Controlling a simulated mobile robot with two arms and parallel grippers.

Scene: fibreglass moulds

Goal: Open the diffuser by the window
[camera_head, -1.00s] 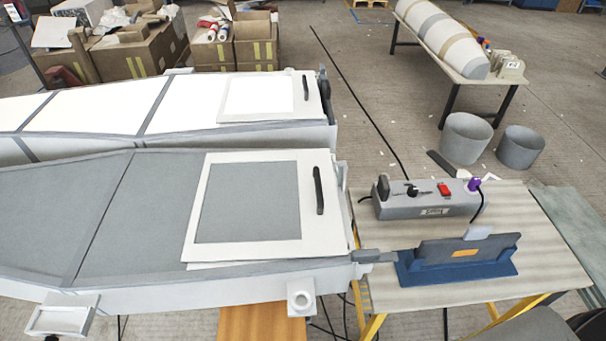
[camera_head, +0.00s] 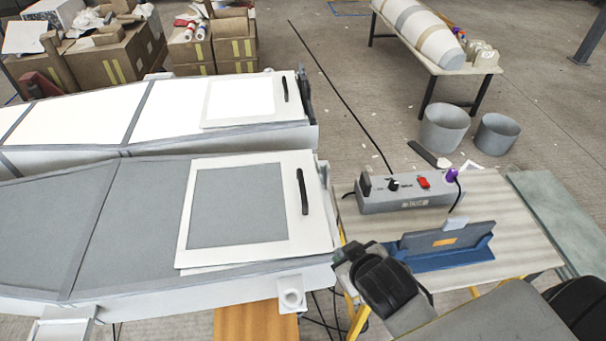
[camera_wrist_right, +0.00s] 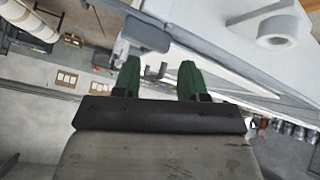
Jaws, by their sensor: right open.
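Two long moulds lie side by side, a grey near one (camera_head: 130,215) and a white far one (camera_head: 165,110). Each has a framed panel with a black handle (camera_head: 302,192) at its right end. No window shows, and I cannot tell which mould the task means. My right gripper (camera_wrist_right: 160,78) is open and empty, its green fingers apart. In the head view it is at the near mould's right front corner, largely hidden by my dark wrist. A grey latch-like bar (camera_wrist_right: 147,33) is just beyond the fingertips in the right wrist view. My left gripper is not in view.
A small table (camera_head: 510,220) right of the near mould carries a grey control box (camera_head: 405,195) with a red switch and a blue stand (camera_head: 440,257). Two grey buckets (camera_head: 444,130) stand behind it. A black cable crosses the floor. Cardboard boxes stand at the back left.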

